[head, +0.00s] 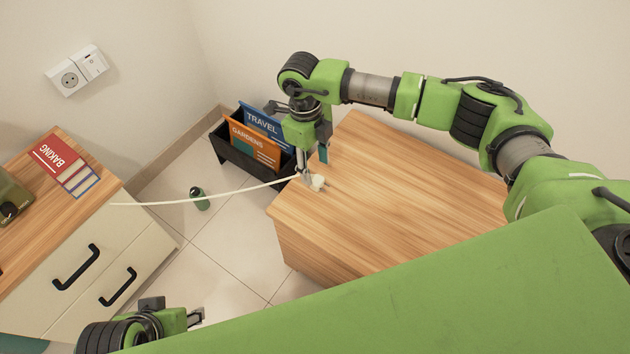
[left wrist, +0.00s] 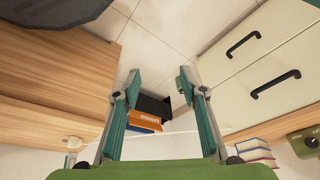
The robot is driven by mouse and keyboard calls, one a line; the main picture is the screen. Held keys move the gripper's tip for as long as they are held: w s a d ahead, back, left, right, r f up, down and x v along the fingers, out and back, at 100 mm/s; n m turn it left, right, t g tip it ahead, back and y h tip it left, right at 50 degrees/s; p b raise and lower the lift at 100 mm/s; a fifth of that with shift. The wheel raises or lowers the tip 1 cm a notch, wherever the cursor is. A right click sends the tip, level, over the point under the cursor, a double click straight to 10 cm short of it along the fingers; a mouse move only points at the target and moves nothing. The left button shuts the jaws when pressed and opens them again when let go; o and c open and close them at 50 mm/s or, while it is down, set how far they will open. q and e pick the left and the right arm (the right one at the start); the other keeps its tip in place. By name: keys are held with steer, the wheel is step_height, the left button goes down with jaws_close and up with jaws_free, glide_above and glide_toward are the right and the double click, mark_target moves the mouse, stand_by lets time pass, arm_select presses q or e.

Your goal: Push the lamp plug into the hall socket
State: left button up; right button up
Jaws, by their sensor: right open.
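A black rack (head: 222,146) with travel and gardens books stands on the floor behind the plug. A green bottle (head: 200,198) is on the tiles. The cabinet (head: 75,275) at left bears a baking book (head: 53,153) and a green appliance (head: 12,198).

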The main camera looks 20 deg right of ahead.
mark_target(315, 178)
steer(key=f, duration=0.3)
steer(key=f+b, duration=0.1)
steer(key=shift+s+a+f, duration=0.1)
steer(key=shift+s+f, duration=0.25)
steer(key=shift+f, duration=0.15)
steer(key=c, duration=1.2)
arm_select(q)
steer(key=shift+w+d+f+t, duration=0.1)
steer(key=shift+w+f+t, duration=0.05)
steer(key=shift+w, duration=0.25)
steer(key=shift+w+d+f+t, duration=0.1)
steer(key=shift+w+f+t, duration=0.05)
steer(key=shift+w, duration=0.2)
